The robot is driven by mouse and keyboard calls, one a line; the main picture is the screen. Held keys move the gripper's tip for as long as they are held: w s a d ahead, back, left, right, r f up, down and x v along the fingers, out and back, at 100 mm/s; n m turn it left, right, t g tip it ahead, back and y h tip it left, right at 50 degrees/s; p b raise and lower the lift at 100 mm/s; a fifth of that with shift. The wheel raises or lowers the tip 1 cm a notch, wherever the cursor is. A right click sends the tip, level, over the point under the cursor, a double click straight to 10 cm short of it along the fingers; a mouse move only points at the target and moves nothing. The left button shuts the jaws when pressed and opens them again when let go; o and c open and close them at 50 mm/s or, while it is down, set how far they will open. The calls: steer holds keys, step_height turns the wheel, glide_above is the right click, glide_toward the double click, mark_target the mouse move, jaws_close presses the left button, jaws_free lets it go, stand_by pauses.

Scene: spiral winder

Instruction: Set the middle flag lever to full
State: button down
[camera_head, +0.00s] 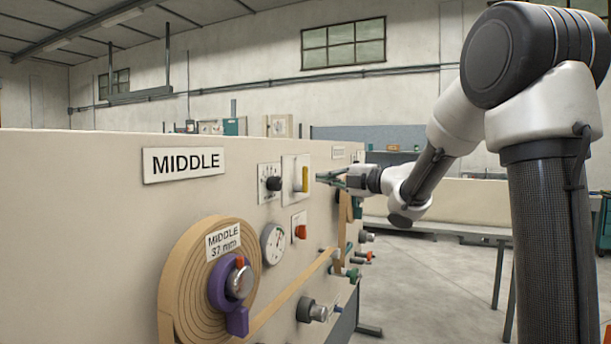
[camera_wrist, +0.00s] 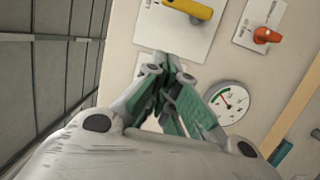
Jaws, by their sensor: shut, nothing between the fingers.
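The yellow flag lever (camera_head: 305,178) stands upright on a pale plate (camera_head: 290,164) on the panel, right of the "MIDDLE" sign (camera_head: 183,164). In the wrist view the lever (camera_wrist: 188,9) is at the top edge, partly cut off, and its plate (camera_wrist: 178,36) lies just beyond my fingertips. My gripper (camera_head: 319,177) is shut and empty, just right of the lever in the head view. Its green-grey fingers (camera_wrist: 169,62) are together in the wrist view, below the lever. Whether they touch the plate, I cannot tell.
A black knob (camera_head: 273,184) sits left of the lever. An orange switch (camera_head: 300,231) and a round gauge (camera_head: 273,244) are below it. Lower left is a tape roll (camera_head: 185,280) with a purple hub (camera_head: 238,320). Open floor lies right of the panel.

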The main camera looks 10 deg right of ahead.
mark_target(306, 173)
steer(key=x, duration=1)
steer(key=shift+a, duration=0.1)
steer(key=shift+w+d, duration=1)
steer(key=shift+w, duration=0.1)
steer(key=shift+w+d, duration=0.1)
steer(key=shift+w, duration=0.15)
steer(key=shift+w+d, duration=0.2)
steer(key=shift+w, duration=0.05)
